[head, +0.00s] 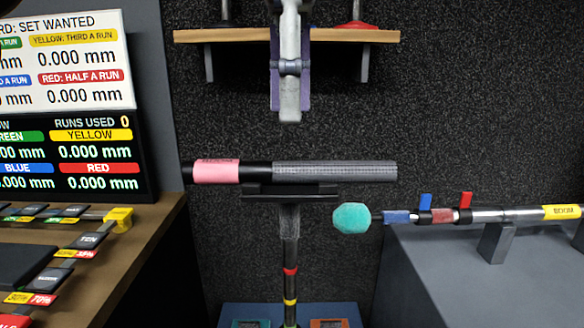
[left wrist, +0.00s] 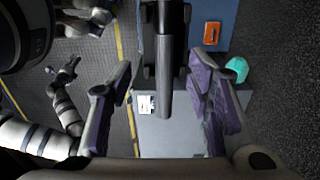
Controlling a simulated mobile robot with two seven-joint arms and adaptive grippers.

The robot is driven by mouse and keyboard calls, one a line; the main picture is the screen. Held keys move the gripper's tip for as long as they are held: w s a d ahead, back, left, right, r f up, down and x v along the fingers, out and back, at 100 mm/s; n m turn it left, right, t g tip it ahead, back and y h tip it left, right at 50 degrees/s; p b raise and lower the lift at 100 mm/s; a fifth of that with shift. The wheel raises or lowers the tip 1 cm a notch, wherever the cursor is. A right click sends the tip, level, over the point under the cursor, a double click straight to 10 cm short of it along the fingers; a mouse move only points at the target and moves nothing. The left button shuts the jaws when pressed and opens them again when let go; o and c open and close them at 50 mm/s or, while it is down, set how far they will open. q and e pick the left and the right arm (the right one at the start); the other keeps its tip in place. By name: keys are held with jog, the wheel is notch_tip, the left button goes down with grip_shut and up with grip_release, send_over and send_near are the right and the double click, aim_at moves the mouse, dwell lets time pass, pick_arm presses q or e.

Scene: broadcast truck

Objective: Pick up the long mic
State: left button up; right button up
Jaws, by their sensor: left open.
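The long mic (head: 335,171) lies level across a dark cradle on a stand in the head view. It has a pink band at its left end and a ribbed grey right part. My left gripper (head: 290,108) points down above the mic, clear of it, open and empty. In the left wrist view, the mic's grey end (left wrist: 165,95) shows between the two spread purple fingers (left wrist: 160,112), touching neither. Another arm's gripper (left wrist: 66,70), apparently my right one, is small at the left of that view; its fingers are unclear.
A wooden shelf (head: 230,36) is on the wall behind my left gripper. Score screens (head: 70,110) and a desk (head: 150,235) stand left.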

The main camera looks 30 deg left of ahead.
aim_at(289, 162)
pick_arm(q)
jog(key=f, duration=0.8)
jog(key=shift+w+a+b, duration=0.25)
jog(key=shift+w+b, duration=0.05)
jog(key=shift+b, duration=0.05)
grip_shut()
